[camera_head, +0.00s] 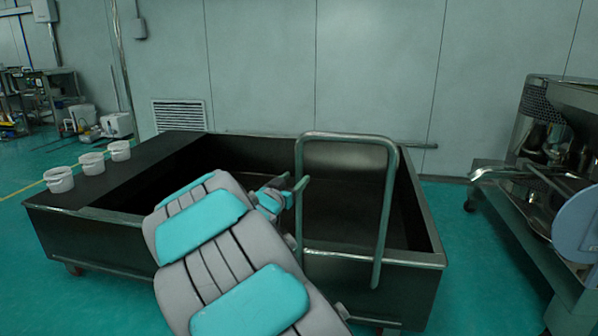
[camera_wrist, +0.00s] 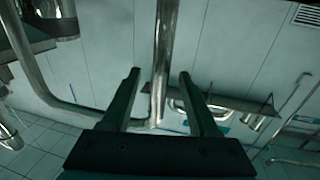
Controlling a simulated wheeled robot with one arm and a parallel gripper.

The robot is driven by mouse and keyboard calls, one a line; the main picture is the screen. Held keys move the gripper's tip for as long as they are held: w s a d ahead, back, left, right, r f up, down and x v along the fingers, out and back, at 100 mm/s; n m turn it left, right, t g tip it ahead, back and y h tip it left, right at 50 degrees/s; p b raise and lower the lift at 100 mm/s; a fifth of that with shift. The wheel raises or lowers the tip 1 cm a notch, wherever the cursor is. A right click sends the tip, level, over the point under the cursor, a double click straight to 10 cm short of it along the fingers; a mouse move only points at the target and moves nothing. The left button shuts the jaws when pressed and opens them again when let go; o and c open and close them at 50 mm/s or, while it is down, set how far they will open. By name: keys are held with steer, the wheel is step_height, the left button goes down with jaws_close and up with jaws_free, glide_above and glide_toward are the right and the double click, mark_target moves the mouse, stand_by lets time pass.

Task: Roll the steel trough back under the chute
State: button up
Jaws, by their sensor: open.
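The steel trough (camera_head: 95,220) is a wide dark open box on small wheels, standing on the floor in the head view. A bent tube push handle (camera_head: 385,205) rises at its near side, right of centre. My gripper (camera_head: 297,185) is at the handle's left post, partly hidden by my own arm. In the wrist view, the handle tube (camera_wrist: 163,70) shows between the two fingers of my open gripper (camera_wrist: 160,75), with a gap on each side. A metal spout (camera_head: 488,173) juts from the machine at the right; I cannot tell whether it is the chute.
Several white buckets (camera_head: 92,163) stand on the trough's left ledge. The machine (camera_head: 540,240) on a wheeled frame stands at the right, with a strip of bare green floor (camera_head: 470,270) between it and the trough. A wall (camera_head: 260,70) runs close behind the trough.

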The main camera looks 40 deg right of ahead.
steer(key=x, duration=0.7)
steer(key=shift+f, duration=0.1)
steer(key=shift+c, duration=0.3)
jaws_close()
stand_by(1.0)
